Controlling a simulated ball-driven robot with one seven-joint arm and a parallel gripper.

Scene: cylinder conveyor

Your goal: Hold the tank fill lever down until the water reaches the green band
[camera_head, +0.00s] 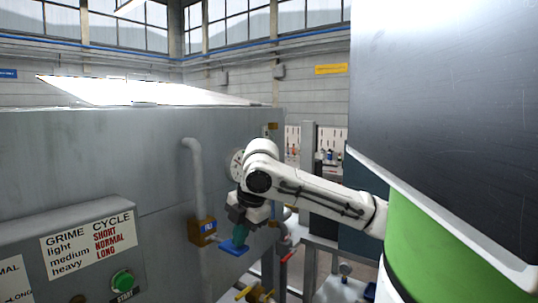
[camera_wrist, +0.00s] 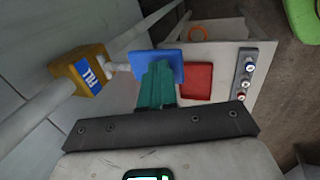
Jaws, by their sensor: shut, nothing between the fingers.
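The fill lever is a flat blue paddle (camera_head: 232,249) on a brass valve block with a blue FILL label (camera_head: 203,231), mounted on a grey pipe on the tank wall. My gripper (camera_head: 240,238) is shut, with its teal fingertips over the paddle, and seems to touch it from above. In the wrist view the shut fingertips (camera_wrist: 157,75) overlap the blue paddle (camera_wrist: 170,57), and the brass block (camera_wrist: 80,75) is at left. A round dial (camera_head: 235,163) on the tank wall is partly hidden by my arm. No water or green band can be made out.
A control box with a green START button (camera_head: 123,280) and a GRIME CYCLE label (camera_head: 88,240) is at lower left. A red handle (camera_head: 288,257) and a yellow-handled valve (camera_head: 258,294) are below right. In the wrist view, a red pad (camera_wrist: 197,82) lies close beside the paddle.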

